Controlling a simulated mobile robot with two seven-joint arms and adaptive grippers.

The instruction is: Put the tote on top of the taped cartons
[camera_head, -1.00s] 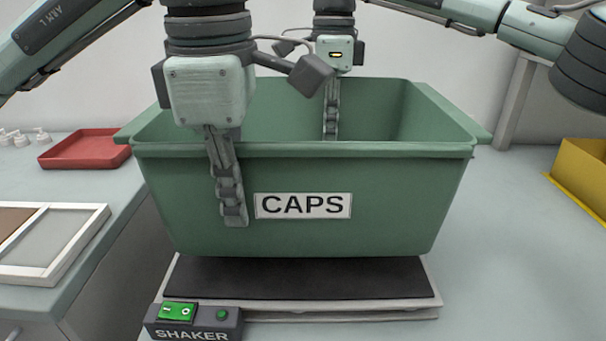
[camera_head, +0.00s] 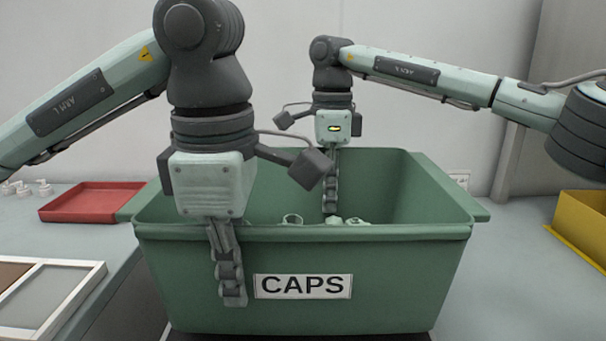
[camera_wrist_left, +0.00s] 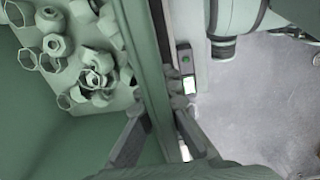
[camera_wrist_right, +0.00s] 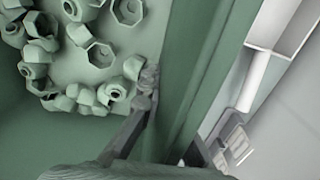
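The left wrist view shows the wall between both fingers. My right gripper (camera_head: 330,185) is shut on the far wall; its inner finger shows inside the tote, and the right wrist view shows the wall between its fingers. A thin dark strip shows under the tote; I cannot tell whether they touch. No taped cartons are in view.
A red tray (camera_head: 92,203) and a white frame (camera_head: 45,300) lie on the left bench. A yellow bin (camera_head: 582,225) stands at the right, with bare bench (camera_head: 515,265) between it and the tote. The shaker's control box (camera_wrist_left: 186,60) shows in the left wrist view.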

